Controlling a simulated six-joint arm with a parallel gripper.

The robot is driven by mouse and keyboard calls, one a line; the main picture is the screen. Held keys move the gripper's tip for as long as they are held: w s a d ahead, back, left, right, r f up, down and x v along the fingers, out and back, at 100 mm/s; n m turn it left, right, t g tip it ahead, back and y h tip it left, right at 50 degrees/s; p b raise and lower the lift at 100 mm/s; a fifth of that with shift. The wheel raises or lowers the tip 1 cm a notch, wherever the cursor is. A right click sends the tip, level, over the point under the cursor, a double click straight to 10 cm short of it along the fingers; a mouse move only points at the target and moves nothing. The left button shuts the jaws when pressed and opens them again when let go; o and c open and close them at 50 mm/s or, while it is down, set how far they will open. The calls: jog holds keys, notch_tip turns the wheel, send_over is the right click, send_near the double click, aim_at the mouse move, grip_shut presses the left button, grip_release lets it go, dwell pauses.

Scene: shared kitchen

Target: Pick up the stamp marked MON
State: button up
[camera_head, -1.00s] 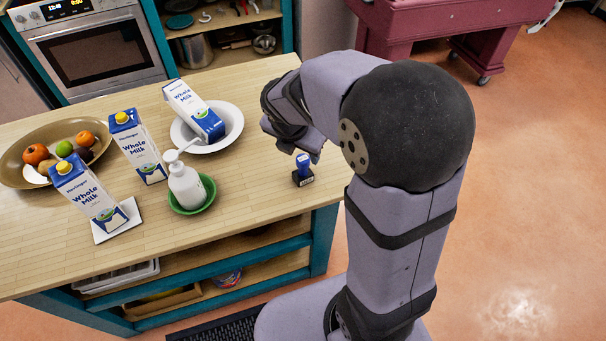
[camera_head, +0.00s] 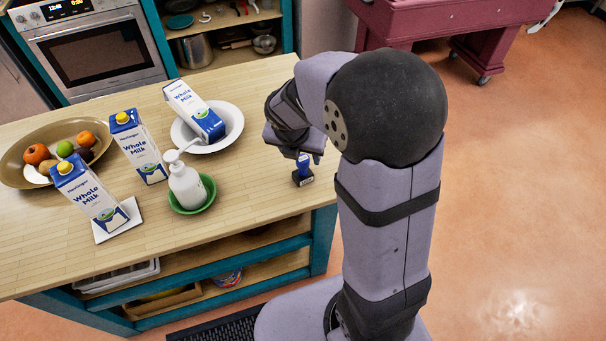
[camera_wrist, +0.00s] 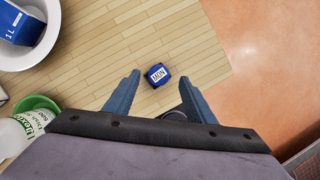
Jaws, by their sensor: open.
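The blue stamp (camera_head: 302,171) stands upright near the right edge of the wooden counter in the head view. In the wrist view its top label reads MON on the stamp (camera_wrist: 158,75). My gripper (camera_wrist: 158,82) is open, with one finger on each side of the stamp in that view. The fingers do not appear to touch it. In the head view my gripper (camera_head: 302,150) is just above the stamp and partly hidden by my own arm.
A soap pump bottle (camera_head: 187,187) stands in a green bowl (camera_head: 208,204) left of the stamp. A milk carton (camera_head: 196,112) leans in a white bowl (camera_head: 236,140). Two more cartons and a fruit bowl (camera_head: 22,146) are farther left. The counter edge (camera_wrist: 222,45) is close on the right.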

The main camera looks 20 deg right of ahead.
aim_at(303, 158)
jog(key=shift+x, duration=2.25)
jog(key=shift+a, duration=0.1)
grip_shut()
